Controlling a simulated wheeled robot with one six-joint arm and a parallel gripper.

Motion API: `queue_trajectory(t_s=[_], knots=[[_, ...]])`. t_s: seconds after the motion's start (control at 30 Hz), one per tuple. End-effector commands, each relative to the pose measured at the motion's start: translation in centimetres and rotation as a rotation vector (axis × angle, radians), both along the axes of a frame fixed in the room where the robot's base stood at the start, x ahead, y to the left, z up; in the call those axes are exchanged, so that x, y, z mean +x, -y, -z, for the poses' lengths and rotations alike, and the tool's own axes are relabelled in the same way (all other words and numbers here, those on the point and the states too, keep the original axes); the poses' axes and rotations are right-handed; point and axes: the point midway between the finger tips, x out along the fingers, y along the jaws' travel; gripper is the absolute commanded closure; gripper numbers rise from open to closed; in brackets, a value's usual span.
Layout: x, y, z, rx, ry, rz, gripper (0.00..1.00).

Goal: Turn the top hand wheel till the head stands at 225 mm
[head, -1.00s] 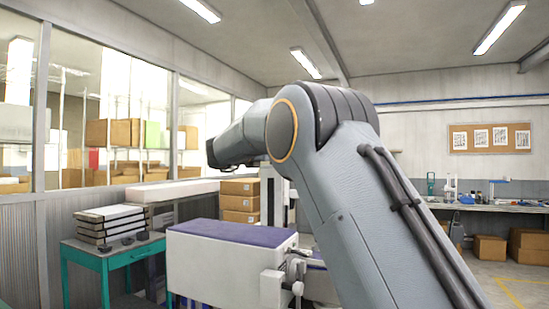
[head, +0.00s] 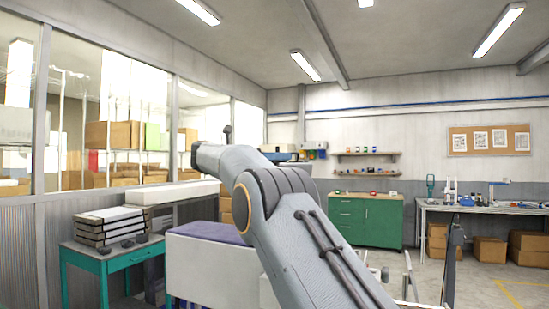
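A white machine body with a purple top (head: 210,232) stands in the lower middle of the head view. My grey arm crosses in front of its right side and hides much of what is there. Pale metal parts (head: 408,275) show low to the right of my arm; I cannot tell whether they belong to the machine. I cannot make out the top hand wheel, the head or any 225 mm reading. My gripper does not show; my arm reaches up and left, and its far end is hidden.
A teal table (head: 112,256) with stacked flat cases (head: 108,226) stands at left, beside the windowed wall. A green cabinet (head: 365,220) and a workbench (head: 485,209) stand along the back wall. Open floor lies at right.

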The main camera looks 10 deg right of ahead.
Motion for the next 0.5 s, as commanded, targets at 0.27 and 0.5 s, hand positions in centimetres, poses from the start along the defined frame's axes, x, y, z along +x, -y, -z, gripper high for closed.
queue_trajectory(t_s=[0.27,0.5], knots=[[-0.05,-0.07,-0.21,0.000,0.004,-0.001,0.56],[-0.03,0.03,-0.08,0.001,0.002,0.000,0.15]])
